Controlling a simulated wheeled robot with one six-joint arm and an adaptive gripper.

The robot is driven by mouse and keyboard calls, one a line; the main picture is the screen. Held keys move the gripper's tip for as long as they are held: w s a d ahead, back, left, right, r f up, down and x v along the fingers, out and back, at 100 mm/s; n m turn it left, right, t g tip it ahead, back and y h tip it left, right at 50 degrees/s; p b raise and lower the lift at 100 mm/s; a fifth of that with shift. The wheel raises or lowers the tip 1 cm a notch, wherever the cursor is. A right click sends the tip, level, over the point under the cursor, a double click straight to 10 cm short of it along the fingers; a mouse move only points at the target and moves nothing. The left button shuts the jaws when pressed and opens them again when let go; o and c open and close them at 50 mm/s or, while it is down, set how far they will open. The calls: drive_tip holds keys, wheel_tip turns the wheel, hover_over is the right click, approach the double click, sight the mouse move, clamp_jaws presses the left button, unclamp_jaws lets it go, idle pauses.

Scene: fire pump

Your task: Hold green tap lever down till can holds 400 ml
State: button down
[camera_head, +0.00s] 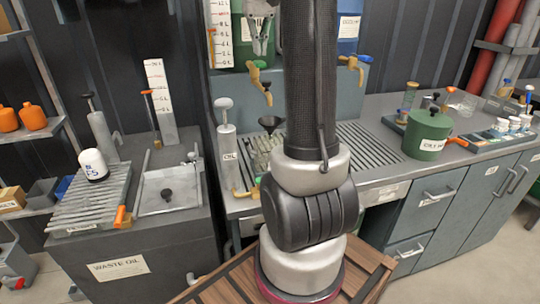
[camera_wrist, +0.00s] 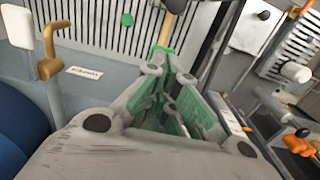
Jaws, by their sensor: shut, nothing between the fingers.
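The green tap lever (camera_head: 257,65) is on a brass tap (camera_head: 262,82) in front of the green tank (camera_head: 238,45). My gripper (camera_head: 260,50) is shut and empty, pointing down just above the lever. Whether it touches the lever cannot be told. In the wrist view my gripper's fingers (camera_wrist: 175,80) are close together, with a green bar, probably the lever (camera_wrist: 163,49), near their tips. A clear vessel, possibly the can (camera_head: 262,158), stands on the slatted bench below the tap, partly hidden by my arm. Its liquid level is not readable.
A dark funnel (camera_head: 271,123) and a grey oil pump (camera_head: 227,140) stand nearby. A second brass tap (camera_head: 351,65) is at the blue tank (camera_head: 348,28). A green can (camera_head: 428,135) stands to the right. The slatted bench (camera_head: 370,147) is mostly clear right of my arm.

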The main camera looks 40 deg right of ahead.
sight(260, 62)
drive_tip(key=shift+f, duration=0.2)
drive_tip(key=shift+f, duration=1.6)
idle(6.2)
